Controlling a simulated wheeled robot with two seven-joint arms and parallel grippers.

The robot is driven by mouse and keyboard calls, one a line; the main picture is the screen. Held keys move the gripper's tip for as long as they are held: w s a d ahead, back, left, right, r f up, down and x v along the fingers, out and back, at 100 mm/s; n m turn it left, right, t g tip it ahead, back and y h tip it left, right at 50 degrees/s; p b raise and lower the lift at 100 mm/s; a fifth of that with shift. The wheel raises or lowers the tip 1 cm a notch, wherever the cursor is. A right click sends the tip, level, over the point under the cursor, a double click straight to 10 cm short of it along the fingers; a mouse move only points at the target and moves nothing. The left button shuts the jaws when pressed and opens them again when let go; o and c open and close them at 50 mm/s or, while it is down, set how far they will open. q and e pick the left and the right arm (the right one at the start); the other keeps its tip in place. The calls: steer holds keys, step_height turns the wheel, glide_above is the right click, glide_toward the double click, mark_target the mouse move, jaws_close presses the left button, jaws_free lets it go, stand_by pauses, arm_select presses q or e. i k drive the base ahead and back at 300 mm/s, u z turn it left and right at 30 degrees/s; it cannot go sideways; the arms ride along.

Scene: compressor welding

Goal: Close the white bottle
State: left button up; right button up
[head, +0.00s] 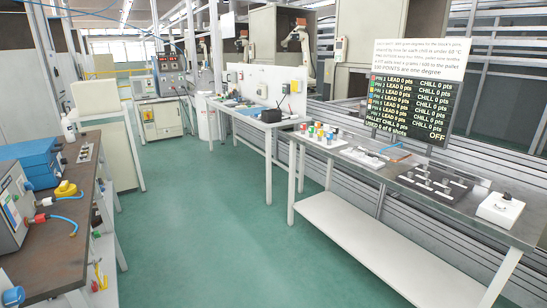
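A small white bottle (68,128) stands upright at the far end of the left workbench (105,190), beyond the blue box. It is far off and small, so I cannot tell whether its top is open or closed, and I see no separate cap. Neither of my grippers is in view.
The left bench holds a blue box (30,160), a yellow part (66,189) and hoses. A long bench (400,175) on the right bears coloured parts, black fixtures and a score board (412,105). Green floor (200,225) between the benches is clear.

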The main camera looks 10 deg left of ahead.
mark_target(66, 124)
steer(key=u, duration=0.35)
steer(key=i, duration=2.75)
steer(key=u, duration=1.4)
steer(key=i, duration=2.2)
steer(key=u, duration=0.75)
steer(key=k, duration=0.7)
steer(key=z, duration=0.4)
steer(key=i, duration=0.7)
steer(key=z, duration=1.1)
steer(key=i, duration=2.15)
steer(key=u, duration=0.5)
steer(key=i, duration=1.2)
steer(key=u, duration=0.95)
